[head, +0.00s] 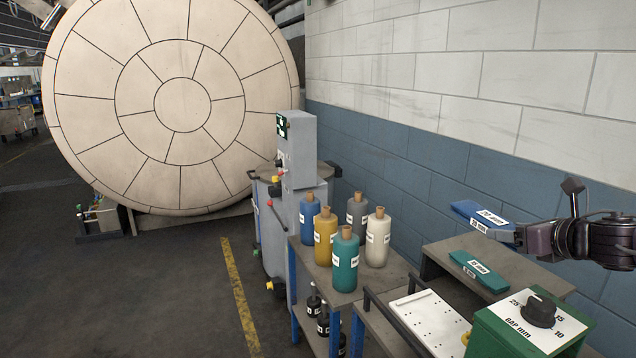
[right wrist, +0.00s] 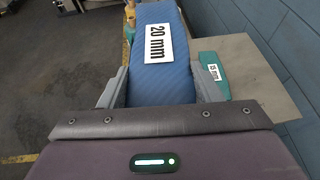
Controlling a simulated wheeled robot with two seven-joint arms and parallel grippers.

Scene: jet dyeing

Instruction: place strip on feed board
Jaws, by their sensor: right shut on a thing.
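My right gripper (head: 520,236) comes in from the right and is shut on a blue strip (head: 480,213) with a white label, held above a grey-brown bench. In the right wrist view the blue strip (right wrist: 160,60) sits between both fingers, and its label reads 20 mm. A green strip (head: 478,270) lies on the bench below; part of it shows in the right wrist view (right wrist: 212,74), labelled 15 mm. A white board (head: 428,318) with small holes lies left of the green gap box; I take it for the feed board, and it is bare. My left gripper is not in view.
A green box (head: 530,325) with a black gap knob stands at the front right. A dark rail (head: 395,322) runs along the white board's left side. Several corked bottles (head: 345,262) stand on a shelf to the left. A blue and white block wall (head: 430,165) stands behind.

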